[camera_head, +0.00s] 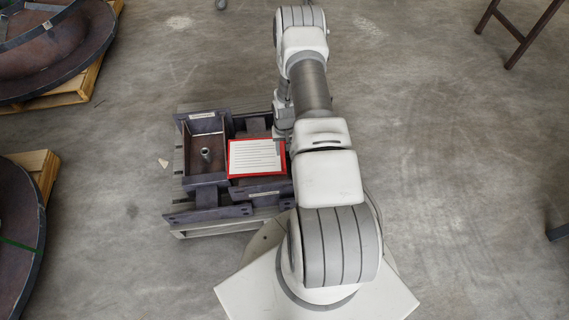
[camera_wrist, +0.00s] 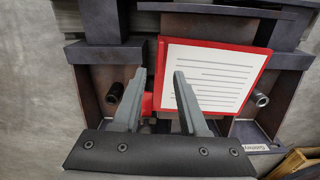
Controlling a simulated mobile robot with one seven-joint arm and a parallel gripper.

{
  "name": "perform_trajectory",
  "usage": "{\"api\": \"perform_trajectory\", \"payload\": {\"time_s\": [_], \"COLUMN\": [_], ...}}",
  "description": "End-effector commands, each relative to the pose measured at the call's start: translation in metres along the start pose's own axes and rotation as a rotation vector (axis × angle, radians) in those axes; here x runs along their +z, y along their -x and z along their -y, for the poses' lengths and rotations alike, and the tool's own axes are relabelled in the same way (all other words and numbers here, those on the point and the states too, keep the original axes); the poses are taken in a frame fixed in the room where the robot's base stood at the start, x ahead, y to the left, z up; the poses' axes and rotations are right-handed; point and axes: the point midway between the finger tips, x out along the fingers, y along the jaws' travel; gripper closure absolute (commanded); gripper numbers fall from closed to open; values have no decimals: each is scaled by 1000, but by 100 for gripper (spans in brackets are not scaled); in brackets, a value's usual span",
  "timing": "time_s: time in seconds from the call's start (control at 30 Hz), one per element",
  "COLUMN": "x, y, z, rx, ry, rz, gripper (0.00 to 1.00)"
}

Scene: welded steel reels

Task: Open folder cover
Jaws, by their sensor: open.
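The folder (camera_head: 257,157) is a red-edged panel with a white face printed with dark lines. It lies flat on dark steel parts, left of my arm. In the wrist view the folder (camera_wrist: 222,72) fills the upper right, and a small red piece (camera_wrist: 147,103) shows at its left edge between my fingers. I cannot tell whether the lined face is a cover or a page. My gripper (camera_wrist: 159,74) is open and empty. Its right finger overlaps the folder's left part in the picture, and its left finger is beyond the edge. Contact cannot be told.
A dark steel box (camera_head: 206,148) with a pipe stub inside stands left of the folder. The steel parts rest on a grey pallet (camera_head: 222,229). Large steel reels (camera_head: 50,45) on wooden pallets stand at the far left. The concrete floor on the right is mostly free.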

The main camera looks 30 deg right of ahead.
Motion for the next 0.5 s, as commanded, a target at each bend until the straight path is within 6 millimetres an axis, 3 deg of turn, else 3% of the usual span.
{"api": "perform_trajectory", "payload": {"time_s": [0.03,0.2,0.5], "x": [1,1,0], "y": [-16,-51,-83], "z": [0,0,0], "rx": [0,0,0], "ry": [0,0,0], "rz": [3,2,0], "gripper": [57,57,57]}}
